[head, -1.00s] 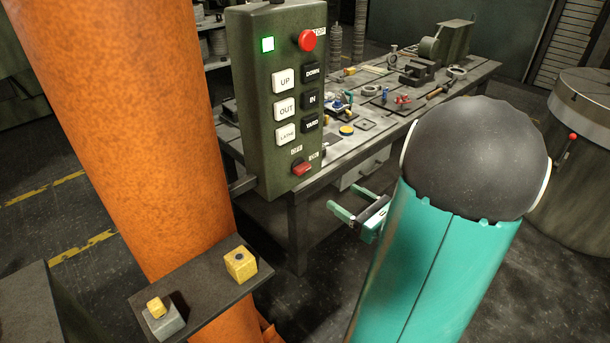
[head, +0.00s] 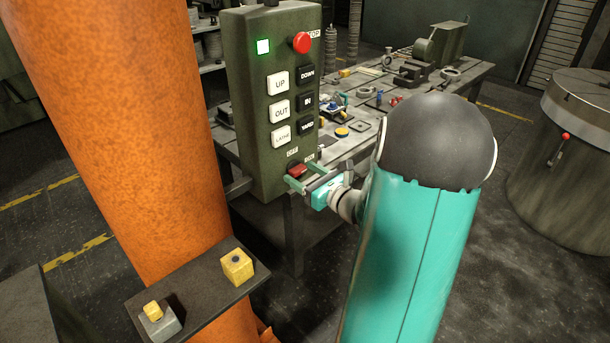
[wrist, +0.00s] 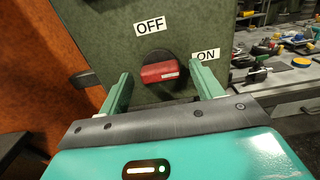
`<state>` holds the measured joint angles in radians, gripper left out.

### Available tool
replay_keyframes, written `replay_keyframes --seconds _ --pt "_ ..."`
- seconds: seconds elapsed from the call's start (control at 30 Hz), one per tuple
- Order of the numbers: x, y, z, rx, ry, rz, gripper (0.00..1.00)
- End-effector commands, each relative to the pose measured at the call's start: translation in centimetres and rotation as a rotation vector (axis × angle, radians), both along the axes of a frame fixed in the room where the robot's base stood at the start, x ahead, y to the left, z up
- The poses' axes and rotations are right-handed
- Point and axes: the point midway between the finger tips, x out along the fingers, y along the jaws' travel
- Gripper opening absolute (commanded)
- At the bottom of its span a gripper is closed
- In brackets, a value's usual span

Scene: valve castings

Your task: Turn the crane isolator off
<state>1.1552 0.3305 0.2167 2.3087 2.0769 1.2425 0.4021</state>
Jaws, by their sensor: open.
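The crane isolator is a red rotary handle (wrist: 163,72) on a dark round base, low on the green control box (head: 247,120). In the wrist view its handle lies nearly level, with its right end toward the ON label (wrist: 206,56). The OFF label (wrist: 150,26) is above it. In the head view the red handle (head: 297,171) shows at the box's bottom corner. My gripper (wrist: 163,82) is open, with one green finger on each side of the handle. I cannot tell whether either finger touches it.
The box carries a lit green lamp (head: 263,46), a red stop button (head: 302,42) and several white and black buttons. An orange column (head: 125,110) stands at left, with a small shelf (head: 205,285) in front. A cluttered workbench (head: 365,150) is behind.

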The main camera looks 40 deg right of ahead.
Motion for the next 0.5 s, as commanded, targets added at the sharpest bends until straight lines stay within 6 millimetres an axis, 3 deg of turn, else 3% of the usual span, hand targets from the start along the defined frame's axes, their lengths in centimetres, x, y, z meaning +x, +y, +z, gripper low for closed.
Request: replay_keyframes --seconds 0.17,0.37,0.5 --pt "-0.03 0.00 -0.01 0.000 0.000 0.000 0.64" --pt "-0.06 -0.02 -0.01 0.000 0.000 -0.001 0.24" --pt "-0.07 -0.03 -0.01 -0.001 0.000 -0.001 0.21"
